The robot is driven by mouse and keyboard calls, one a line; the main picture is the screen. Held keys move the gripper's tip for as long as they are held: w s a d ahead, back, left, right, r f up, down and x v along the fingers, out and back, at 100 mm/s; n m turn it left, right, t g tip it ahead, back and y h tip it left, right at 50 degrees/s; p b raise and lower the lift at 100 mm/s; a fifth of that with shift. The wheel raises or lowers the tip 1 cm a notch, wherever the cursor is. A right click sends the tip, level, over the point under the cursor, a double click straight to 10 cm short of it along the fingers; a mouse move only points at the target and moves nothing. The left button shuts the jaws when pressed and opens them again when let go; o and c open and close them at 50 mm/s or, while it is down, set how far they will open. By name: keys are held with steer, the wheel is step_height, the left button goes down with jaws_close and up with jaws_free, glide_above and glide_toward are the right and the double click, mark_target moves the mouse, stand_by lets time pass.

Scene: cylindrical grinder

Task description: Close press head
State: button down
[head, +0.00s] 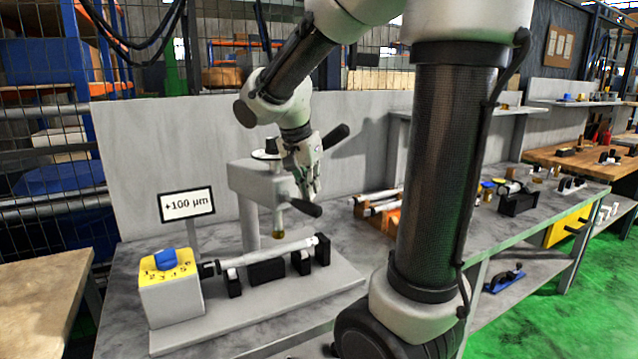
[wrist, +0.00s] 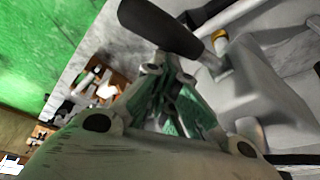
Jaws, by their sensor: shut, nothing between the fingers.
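The press head (head: 262,181) is a grey block on a column above the bench fixture. A brass-coloured tip (head: 278,222) points down from it, over and apart from a grey shaft (head: 265,254) lying on black supports. Black handles stick out to its right, one higher (head: 337,136) and one lower (head: 306,208). My gripper (head: 312,196) is shut and empty, pointing down beside the right of the head, close to the lower handle. I cannot tell if it touches. In the wrist view the grey head (wrist: 262,100) and a black handle (wrist: 160,27) lie beyond my fingers.
A yellow-topped dial box (head: 170,285) and a "+100 µm" sign (head: 187,205) stand left of the fixture. Shafts on a wooden rack (head: 376,205) lie behind to the right. A grey back panel (head: 150,150) rises behind the bench.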

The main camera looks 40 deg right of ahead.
mark_target(274, 188)
steer(key=a+m, duration=0.2)
steer(key=a, duration=0.6)
steer(key=shift+s+g, duration=0.3)
steer(key=shift+g, duration=0.1)
steer(key=shift+a, duration=0.15)
